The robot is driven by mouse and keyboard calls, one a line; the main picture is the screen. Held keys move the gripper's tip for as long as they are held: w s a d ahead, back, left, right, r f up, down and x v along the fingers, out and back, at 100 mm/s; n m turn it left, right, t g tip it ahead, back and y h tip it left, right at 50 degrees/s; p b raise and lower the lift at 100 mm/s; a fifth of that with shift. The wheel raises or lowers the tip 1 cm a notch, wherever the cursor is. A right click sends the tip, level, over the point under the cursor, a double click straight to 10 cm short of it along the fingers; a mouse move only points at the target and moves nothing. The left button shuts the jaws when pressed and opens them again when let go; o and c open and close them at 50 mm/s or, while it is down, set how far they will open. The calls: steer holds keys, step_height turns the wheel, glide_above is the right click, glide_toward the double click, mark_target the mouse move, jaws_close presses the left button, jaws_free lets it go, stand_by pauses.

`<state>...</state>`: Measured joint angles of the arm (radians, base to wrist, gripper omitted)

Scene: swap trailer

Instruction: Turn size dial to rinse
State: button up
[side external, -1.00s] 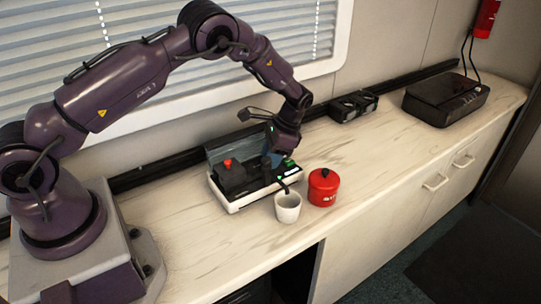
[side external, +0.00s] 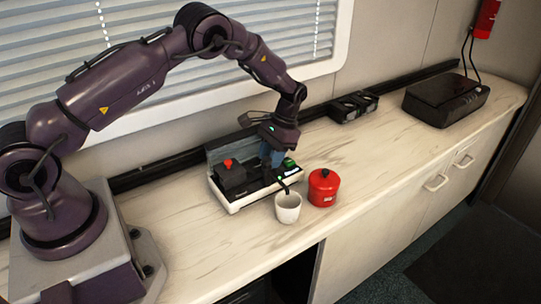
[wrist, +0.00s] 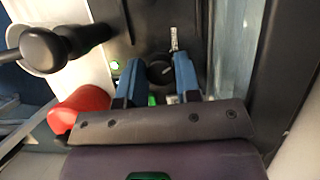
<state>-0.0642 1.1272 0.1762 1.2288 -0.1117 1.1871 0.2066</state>
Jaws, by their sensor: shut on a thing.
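The size dial (wrist: 160,70) is a small round black knob with a pale pointer mark, aimed up and right in the wrist view. It sits between the blue fingers of my gripper (wrist: 158,80), which is shut on it. The side view shows my gripper (side external: 271,158) pointing down onto the top of the machine (side external: 232,206), which has a white base and dark top. The dial itself is hidden there. A pale marking (wrist: 174,38) lies beyond the dial; I cannot read it. A green light (wrist: 115,65) glows left of the fingers.
A white cup (side external: 288,209) stands at the machine's front, below a black handle (wrist: 42,47). A red canister (side external: 323,190) is right of the cup. A raised lid (side external: 228,148) stands behind the machine.

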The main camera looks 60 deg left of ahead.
steer(key=shift+w, duration=0.1)
steer(key=o, duration=0.9)
steer(key=v, duration=1.3)
